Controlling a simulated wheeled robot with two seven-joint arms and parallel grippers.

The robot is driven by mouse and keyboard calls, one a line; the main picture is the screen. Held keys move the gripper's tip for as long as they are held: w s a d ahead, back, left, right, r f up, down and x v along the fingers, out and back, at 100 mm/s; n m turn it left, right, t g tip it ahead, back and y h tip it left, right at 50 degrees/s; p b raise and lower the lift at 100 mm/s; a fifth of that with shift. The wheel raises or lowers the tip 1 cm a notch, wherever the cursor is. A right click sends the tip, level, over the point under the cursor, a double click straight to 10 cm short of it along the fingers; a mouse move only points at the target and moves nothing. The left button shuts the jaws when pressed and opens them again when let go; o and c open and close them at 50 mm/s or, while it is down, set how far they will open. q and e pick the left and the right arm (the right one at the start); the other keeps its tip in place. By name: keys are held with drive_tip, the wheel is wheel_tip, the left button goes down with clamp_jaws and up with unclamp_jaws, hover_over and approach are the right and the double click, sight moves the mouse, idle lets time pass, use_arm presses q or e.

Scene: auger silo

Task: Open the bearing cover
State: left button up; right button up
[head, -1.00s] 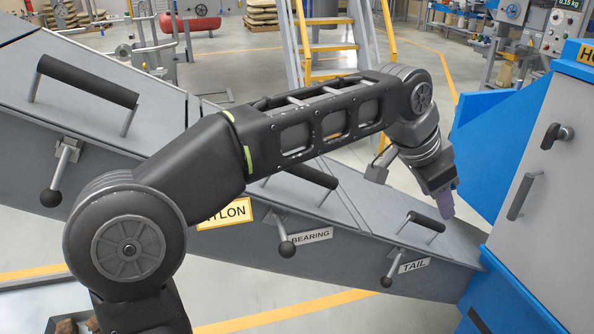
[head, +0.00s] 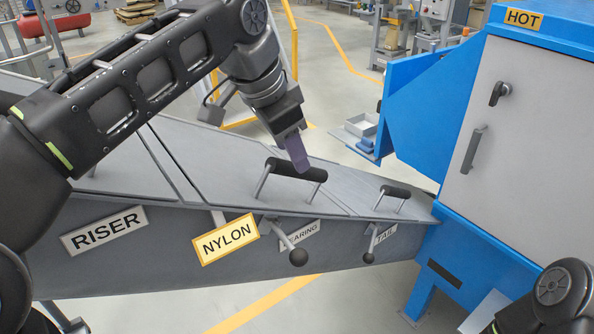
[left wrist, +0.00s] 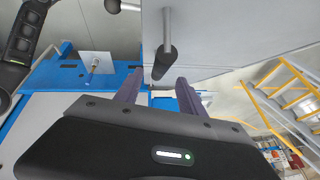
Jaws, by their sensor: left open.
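The bearing cover (head: 240,180) is a grey panel on the sloping auger trough, with a black bar handle (head: 296,169) on two posts. A ball-ended latch lever (head: 298,257) hangs on the trough side, partly over the BEARING label (head: 300,234). My left gripper (head: 297,153) points down at the handle from above, its purple fingers overlapping the bar in the head view. In the left wrist view the fingers (left wrist: 160,95) are apart, with a black handle (left wrist: 163,63) showing beyond and between them. I cannot tell whether they touch it. My right gripper is out of view.
The tail cover handle (head: 394,191) and its lever (head: 368,257) are to the right. A yellow NYLON sign (head: 225,240) and RISER label (head: 103,232) are to the left. A blue-framed cabinet (head: 520,130) marked HOT stands at the right end.

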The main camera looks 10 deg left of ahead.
use_arm(q)
drive_tip(key=x, duration=0.7)
drive_tip(key=shift+w+f, duration=0.15)
drive_tip(key=shift+f, duration=0.15)
drive_tip(key=shift+c, duration=0.2)
drive_tip(key=shift+d, duration=0.1)
clamp_jaws()
idle(0.8)
